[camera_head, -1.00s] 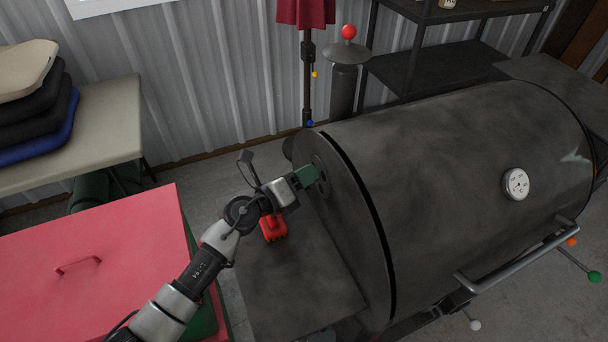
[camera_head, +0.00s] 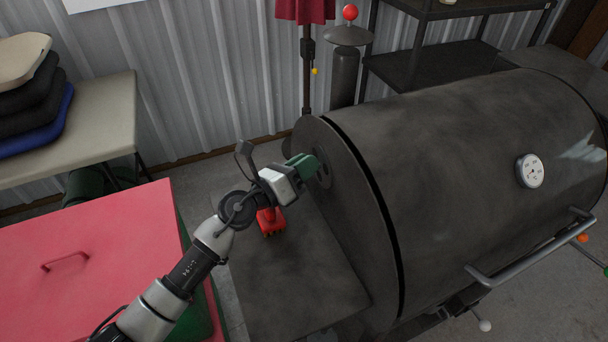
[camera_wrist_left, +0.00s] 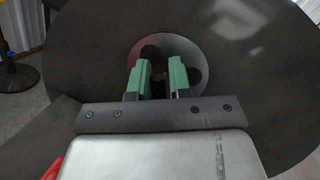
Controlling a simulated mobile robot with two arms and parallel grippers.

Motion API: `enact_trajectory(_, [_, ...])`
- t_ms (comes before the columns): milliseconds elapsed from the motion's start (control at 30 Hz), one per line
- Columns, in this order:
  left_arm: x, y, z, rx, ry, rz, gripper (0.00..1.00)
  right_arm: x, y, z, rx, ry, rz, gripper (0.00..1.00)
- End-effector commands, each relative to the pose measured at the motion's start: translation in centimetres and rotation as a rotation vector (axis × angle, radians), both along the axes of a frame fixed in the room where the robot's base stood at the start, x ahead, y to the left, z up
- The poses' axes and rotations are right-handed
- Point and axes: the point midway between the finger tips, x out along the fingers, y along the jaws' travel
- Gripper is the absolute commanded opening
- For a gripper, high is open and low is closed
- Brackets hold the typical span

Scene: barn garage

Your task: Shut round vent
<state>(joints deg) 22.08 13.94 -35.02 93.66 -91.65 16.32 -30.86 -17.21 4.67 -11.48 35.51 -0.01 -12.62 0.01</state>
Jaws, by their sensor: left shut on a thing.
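The round vent (camera_head: 325,177) is a grey disc on the flat left end of the dark barrel grill (camera_head: 450,160). In the left wrist view the vent (camera_wrist_left: 186,48) fills the middle, with dark round holes showing above and right of the fingers. My left gripper (camera_head: 308,164) is at the vent, its green fingers pointing at the disc. In the wrist view the left gripper (camera_wrist_left: 158,78) is shut on a small dark part at the vent's centre, mostly hidden between the fingers. My right gripper is out of view.
A red brush-like tool (camera_head: 270,222) lies on the grill's side shelf (camera_head: 295,280) below my gripper. A red-lidded chest (camera_head: 90,240) stands left. A table (camera_head: 105,115) with stacked cushions is behind it. The grill lid has a handle (camera_head: 530,255) and a round gauge (camera_head: 530,171).

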Motion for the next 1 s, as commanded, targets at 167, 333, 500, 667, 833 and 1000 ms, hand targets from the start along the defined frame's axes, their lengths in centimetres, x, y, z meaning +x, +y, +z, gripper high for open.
enact_trajectory(167, [-0.1,0.0,-0.9,0.066,-0.159,0.001,0.00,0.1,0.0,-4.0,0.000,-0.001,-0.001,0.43])
enact_trajectory(333, [-0.3,-0.1,-0.7,0.122,-0.293,0.001,0.00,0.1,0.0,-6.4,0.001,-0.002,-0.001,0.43])
enact_trajectory(500, [-0.4,-0.2,-0.4,0.154,-0.369,0.001,0.00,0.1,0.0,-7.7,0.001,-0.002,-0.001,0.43])
enact_trajectory(667, [-0.5,-0.2,-0.3,0.177,-0.424,0.000,0.00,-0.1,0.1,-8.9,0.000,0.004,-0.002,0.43])
enact_trajectory(833, [-0.6,-0.2,-0.3,0.196,-0.469,0.000,0.00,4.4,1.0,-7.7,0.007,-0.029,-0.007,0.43])
enact_trajectory(1000, [-0.6,-0.2,-0.2,0.209,-0.499,0.001,0.00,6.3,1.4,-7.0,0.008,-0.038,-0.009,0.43])
